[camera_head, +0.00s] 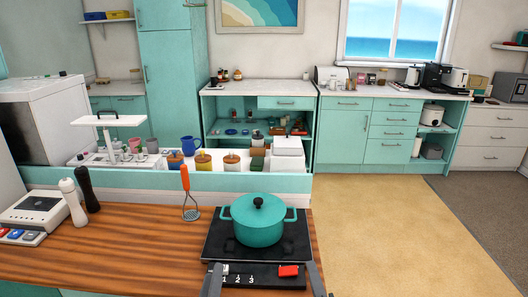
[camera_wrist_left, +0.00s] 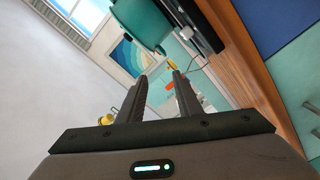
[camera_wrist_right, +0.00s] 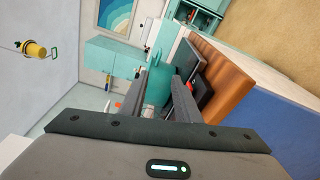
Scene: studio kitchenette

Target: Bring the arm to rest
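My left gripper (camera_head: 212,281) shows at the bottom edge of the head view, in front of the hob's left part. In the left wrist view its two fingers (camera_wrist_left: 161,76) stand apart with nothing between them. My right gripper (camera_head: 315,279) shows at the bottom edge near the hob's front right corner. In the right wrist view its fingers (camera_wrist_right: 160,72) are also apart and hold nothing. Most of both arms is out of the head view.
A lidded teal pot (camera_head: 257,222) stands on the black hob (camera_head: 222,246) on the wooden counter (camera_head: 130,255). An orange-handled masher (camera_head: 186,185), a white mill (camera_head: 72,202) and a black mill (camera_head: 87,188) stand further left. Open floor (camera_head: 390,245) lies to the right.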

